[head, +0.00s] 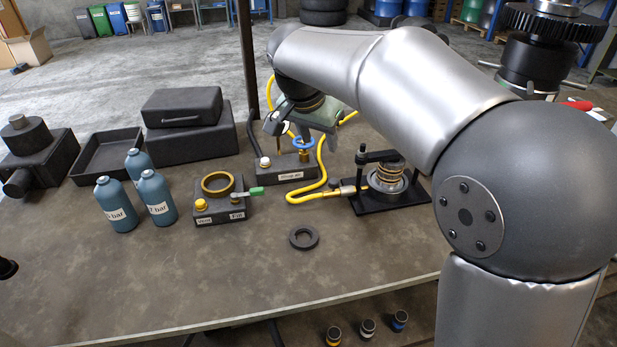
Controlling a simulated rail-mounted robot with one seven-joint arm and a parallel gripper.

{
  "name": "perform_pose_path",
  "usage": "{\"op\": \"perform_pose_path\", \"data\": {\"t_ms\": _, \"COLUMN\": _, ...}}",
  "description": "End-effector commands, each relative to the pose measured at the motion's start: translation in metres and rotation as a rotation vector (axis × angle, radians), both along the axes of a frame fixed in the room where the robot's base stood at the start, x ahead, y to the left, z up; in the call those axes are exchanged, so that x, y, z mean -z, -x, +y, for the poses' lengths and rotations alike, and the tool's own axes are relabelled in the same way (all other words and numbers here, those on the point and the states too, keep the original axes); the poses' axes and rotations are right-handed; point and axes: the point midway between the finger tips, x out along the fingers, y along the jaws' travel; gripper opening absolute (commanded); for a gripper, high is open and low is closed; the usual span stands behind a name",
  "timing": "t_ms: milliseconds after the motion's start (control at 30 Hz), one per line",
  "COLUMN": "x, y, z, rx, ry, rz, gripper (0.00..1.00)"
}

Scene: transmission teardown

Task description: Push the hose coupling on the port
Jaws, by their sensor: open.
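A yellow hose (307,197) snakes over the bench and ends at a pale metal coupling (347,190). The coupling lies at the left side of a black spring fixture (388,183), close to its base. The port itself is too small to make out, and I cannot tell whether the coupling is seated on it. My gripper (303,136) is open, above and behind the fixture's left side, over a dark block with a blue handwheel (303,143). It is apart from the coupling, with no object visible between its fingers. My arm comes in from the right and hides part of the bench behind.
A labelled block with a brass ring (217,185) and green lever stands left of the hose. A loose dark ring (303,238) lies in front. Blue bottles (116,205), a tray (104,158) and dark cases (190,135) fill the left. The front bench is mostly clear.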

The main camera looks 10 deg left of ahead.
Motion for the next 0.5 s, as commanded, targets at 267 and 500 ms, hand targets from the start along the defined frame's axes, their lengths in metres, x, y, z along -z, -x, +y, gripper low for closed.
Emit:
{"op": "perform_pose_path", "data": {"t_ms": 267, "x": 0.035, "y": -0.014, "z": -0.006, "rx": 0.005, "ry": 0.002, "rz": 0.002, "gripper": 0.47}}
{"op": "perform_pose_path", "data": {"t_ms": 500, "x": 0.084, "y": -0.032, "z": -0.016, "rx": 0.005, "ry": 0.001, "rz": 0.004, "gripper": 0.47}}
